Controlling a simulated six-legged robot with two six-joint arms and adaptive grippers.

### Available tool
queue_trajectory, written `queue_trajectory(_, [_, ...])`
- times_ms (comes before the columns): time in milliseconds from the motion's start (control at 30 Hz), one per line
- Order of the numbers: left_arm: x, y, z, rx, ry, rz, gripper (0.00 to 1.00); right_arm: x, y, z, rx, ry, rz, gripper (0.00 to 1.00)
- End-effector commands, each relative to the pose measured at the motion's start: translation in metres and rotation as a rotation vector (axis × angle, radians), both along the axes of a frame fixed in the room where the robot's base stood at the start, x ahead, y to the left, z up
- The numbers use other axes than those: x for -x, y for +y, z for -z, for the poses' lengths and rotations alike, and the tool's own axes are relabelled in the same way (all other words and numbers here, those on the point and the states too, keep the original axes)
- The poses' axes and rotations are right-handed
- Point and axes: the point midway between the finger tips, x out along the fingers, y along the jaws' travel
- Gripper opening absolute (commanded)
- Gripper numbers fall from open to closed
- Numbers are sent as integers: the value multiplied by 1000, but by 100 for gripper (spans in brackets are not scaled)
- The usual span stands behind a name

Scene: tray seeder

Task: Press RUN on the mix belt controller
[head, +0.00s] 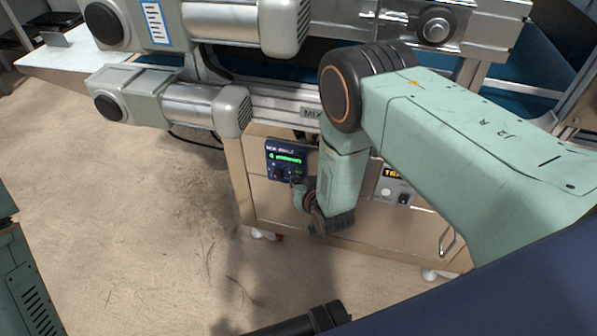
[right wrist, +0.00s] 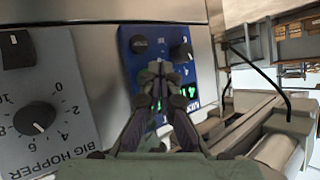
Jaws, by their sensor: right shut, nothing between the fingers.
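The mix belt controller is a blue box (head: 291,155) with a lit green display, on the front of the beige cabinet. It also shows in the right wrist view as a blue panel (right wrist: 128,66), turned in the picture, with two dark knobs and green lit characters. My right gripper (head: 297,183) is shut and empty at the controller's lower right in the head view. In the right wrist view its closed fingertips (right wrist: 159,68) lie in front of the panel and hide its middle. I cannot tell whether they touch it. The RUN button cannot be made out. My left gripper is not in view.
A grey BIG HOPPER panel (right wrist: 40,105) with a black dial is beside the controller in the wrist view. A pale panel with an orange display (head: 392,187) is right of my arm. Conveyor motors (head: 165,100) overhang the cabinet. The floor at left is clear.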

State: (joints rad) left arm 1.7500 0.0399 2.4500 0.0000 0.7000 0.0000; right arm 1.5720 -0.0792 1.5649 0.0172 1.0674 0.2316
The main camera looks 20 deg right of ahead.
Motion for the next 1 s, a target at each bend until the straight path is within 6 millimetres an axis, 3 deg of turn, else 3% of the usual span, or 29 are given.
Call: queue_trajectory(1000, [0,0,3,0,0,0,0,-7,-5,0,0,0,0,0])
